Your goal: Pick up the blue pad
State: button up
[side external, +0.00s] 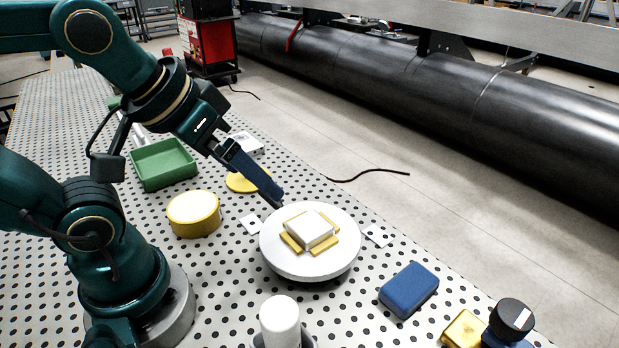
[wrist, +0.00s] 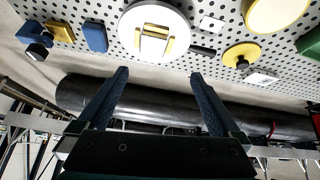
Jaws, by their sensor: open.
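The blue pad (side external: 409,289) is a rounded block lying flat on the perforated table, right of and nearer than the white round plate. In the wrist view it shows at the upper left (wrist: 95,37). My gripper (side external: 277,199) is above the table by the far-left edge of the white plate, well away from the pad. In the wrist view its two dark blue fingers (wrist: 159,76) are spread apart with nothing between them.
The white round plate (side external: 276,266) carries a white block (side external: 311,228) on yellow pieces. A yellow block (side external: 464,329) and a black knob (side external: 515,314) stand close to the pad's right. A white cylinder (side external: 280,321) stands in front. A yellow drum (side external: 194,214) and green tray (side external: 163,164) lie left.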

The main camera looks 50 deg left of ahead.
jog(key=w+d+r+n, duration=0.1)
jog(key=w+d+r, duration=0.2)
jog(key=w, duration=0.5)
jog(key=m+g, duration=0.3)
send_over(410, 284)
jog(key=s, duration=0.1)
notch_tip(410, 284, down, 15)
jog(key=shift+s+f, duration=0.15)
jog(key=shift+f, duration=0.4)
jog(key=shift+x, duration=2.2)
jog(key=shift+f, duration=0.2)
